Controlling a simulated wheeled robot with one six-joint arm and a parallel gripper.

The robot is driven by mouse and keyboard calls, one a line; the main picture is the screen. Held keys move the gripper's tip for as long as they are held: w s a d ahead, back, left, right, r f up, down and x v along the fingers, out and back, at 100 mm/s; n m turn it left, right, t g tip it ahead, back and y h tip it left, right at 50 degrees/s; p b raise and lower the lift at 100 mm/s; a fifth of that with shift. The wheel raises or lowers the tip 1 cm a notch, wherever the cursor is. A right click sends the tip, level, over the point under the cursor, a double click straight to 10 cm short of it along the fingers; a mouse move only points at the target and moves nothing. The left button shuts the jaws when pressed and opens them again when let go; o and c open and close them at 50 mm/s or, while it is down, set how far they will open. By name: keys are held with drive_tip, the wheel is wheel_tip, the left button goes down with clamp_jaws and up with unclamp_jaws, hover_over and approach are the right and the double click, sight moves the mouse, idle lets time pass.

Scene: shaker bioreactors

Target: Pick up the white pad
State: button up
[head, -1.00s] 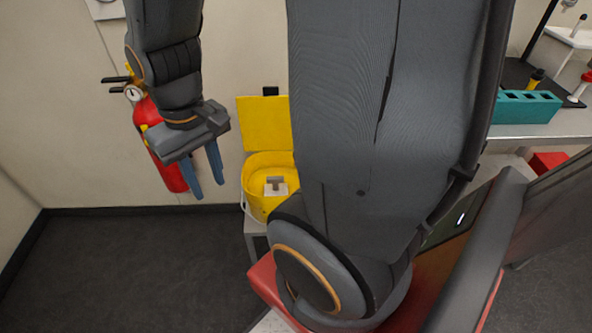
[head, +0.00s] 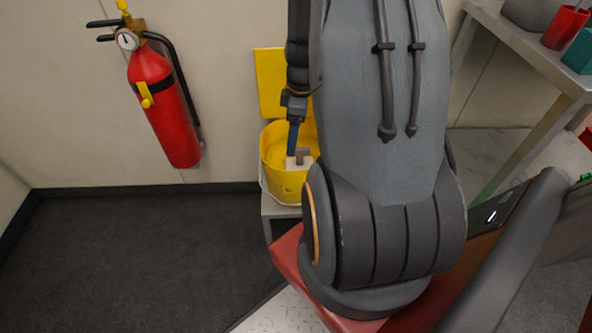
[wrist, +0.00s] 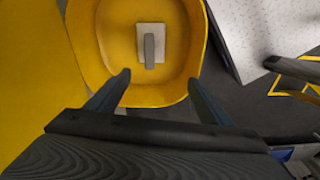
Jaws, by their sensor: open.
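The white pad (wrist: 158,37) lies inside a yellow bucket (wrist: 187,86), with a grey upright handle (wrist: 149,52) on its top. In the head view the pad (head: 292,163) shows in the yellow bucket (head: 284,186), partly hidden by my arm. My gripper (wrist: 158,88) is open and empty, its two fingers apart at the bucket's near rim in the wrist view, with the pad beyond the fingertips. In the head view my gripper (head: 293,138) is seen edge-on over the bucket, close to the pad; whether it touches cannot be told.
The bucket's yellow lid (head: 268,80) stands raised behind it against the wall. The bucket sits on a grey stand (head: 270,210). A red fire extinguisher (head: 168,110) hangs on the wall to the left. A metal bench (head: 520,70) is at the right. The floor at left is clear.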

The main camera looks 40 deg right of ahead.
sight(302, 148)
drive_tip(key=shift+n, duration=0.7)
drive_tip(key=d+f, duration=0.1)
drive_tip(key=f, duration=0.1)
drive_tip(key=d+f+b, duration=0.1)
drive_tip(key=d+f, duration=0.2)
drive_tip(key=shift+f, duration=0.3)
wheel_tip(302, 148, down, 2)
drive_tip(key=shift+a+f+b, duration=0.15)
drive_tip(key=shift+f+b, duration=0.05)
drive_tip(key=shift+b, duration=0.25)
drive_tip(key=f, duration=0.3)
drive_tip(key=a+f+b, duration=0.1)
drive_tip(key=f, duration=0.1)
drive_tip(key=shift+w+a, duration=0.1)
drive_tip(key=shift+w, duration=0.2)
drive_tip(key=c, duration=1.1)
wheel_tip(302, 148, up, 10)
drive_tip(key=shift+p, duration=1.05)
drive_tip(key=shift+c, duration=0.2)
